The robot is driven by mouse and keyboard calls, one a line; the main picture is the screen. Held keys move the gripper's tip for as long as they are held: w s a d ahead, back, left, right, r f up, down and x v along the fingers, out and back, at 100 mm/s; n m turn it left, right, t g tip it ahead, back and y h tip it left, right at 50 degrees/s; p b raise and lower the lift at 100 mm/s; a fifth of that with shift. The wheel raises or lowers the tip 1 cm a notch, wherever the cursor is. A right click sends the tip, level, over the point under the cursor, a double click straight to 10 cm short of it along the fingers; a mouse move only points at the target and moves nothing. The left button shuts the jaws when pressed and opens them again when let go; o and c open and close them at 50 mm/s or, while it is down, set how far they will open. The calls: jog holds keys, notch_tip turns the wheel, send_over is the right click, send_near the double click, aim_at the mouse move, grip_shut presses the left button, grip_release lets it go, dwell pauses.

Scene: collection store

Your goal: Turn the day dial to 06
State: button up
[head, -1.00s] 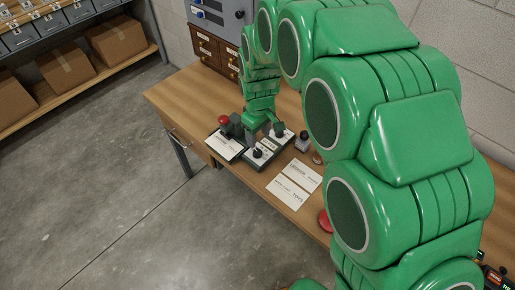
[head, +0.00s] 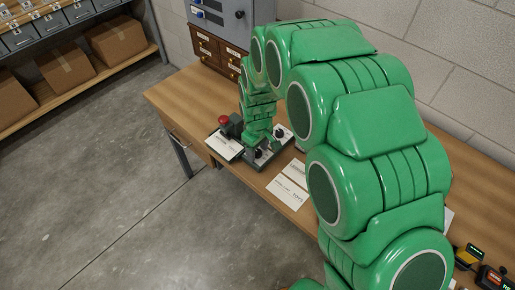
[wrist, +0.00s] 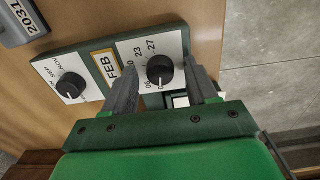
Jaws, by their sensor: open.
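The day dial (wrist: 160,70) is a round black knob on a white plate with printed numbers, among them 06, 23 and 27. In the wrist view a pale mark on the knob's lower side points down, close to the 06. My gripper (wrist: 160,66) is open, with one finger on each side of the knob; I cannot tell whether they touch it. In the head view my gripper (head: 264,150) is low over the dial panel, and my arm hides most of it.
A second black dial (wrist: 71,86) with month names sits left of the day dial, with a FEB window (wrist: 108,66) between them. A red button (head: 224,119) stands left of the panel. Cards (head: 287,191) lie on the wooden desk (head: 178,95). Drawers stand behind.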

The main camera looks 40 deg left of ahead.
jog(key=c, duration=1)
jog(key=shift+c, duration=0.2)
jog(key=shift+m, duration=3.1)
jog(key=o, duration=1)
jog(key=shift+o, duration=0.2)
jog(key=shift+r, duration=0.1)
